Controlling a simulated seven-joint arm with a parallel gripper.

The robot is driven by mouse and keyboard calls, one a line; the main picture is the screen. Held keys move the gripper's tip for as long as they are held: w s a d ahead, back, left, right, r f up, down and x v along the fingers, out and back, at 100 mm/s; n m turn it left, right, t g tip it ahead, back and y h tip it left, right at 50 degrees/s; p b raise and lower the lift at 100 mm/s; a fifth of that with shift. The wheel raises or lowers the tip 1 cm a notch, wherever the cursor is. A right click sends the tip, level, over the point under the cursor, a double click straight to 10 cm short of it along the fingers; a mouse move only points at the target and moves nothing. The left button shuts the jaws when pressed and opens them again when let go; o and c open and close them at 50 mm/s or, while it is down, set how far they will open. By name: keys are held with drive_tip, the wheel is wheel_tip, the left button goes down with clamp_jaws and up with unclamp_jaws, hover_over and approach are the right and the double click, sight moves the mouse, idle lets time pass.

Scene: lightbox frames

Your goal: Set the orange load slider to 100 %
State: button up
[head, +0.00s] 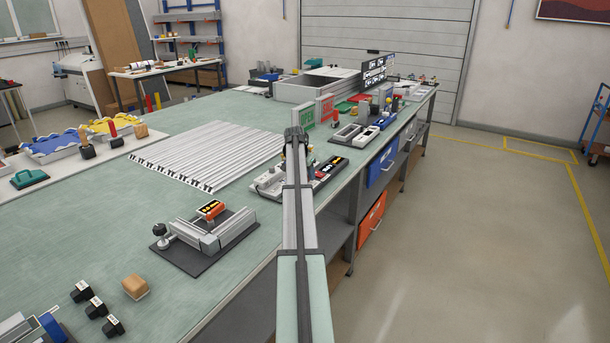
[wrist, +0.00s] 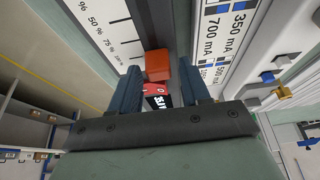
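The orange load slider (wrist: 158,65) shows in the wrist view as a small block in a track between two printed scales. The left scale (wrist: 105,28) carries numbers such as 50 and 75. My gripper (wrist: 160,72) is open, with one dark finger on each side just below the slider in the picture. I cannot tell whether either finger touches it. In the head view my gripper (head: 297,136) is over the panel (head: 268,182) near the bench's right edge. My arm hides part of that panel, and the slider cannot be made out there.
A red and black label (wrist: 158,95) lies between the fingers. The right scale (wrist: 222,45) reads 350 mA and 700 mA. Blue and yellow connectors (wrist: 272,82) sit to its right. On the bench (head: 110,225), grey profiles (head: 205,153) and a vise-like fixture (head: 205,240) lie left of my arm.

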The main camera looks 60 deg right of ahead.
drive_tip(key=shift+o, duration=0.5)
drive_tip(key=shift+a, duration=0.1)
drive_tip(key=v, duration=1.3)
drive_tip(key=shift+r, duration=0.35)
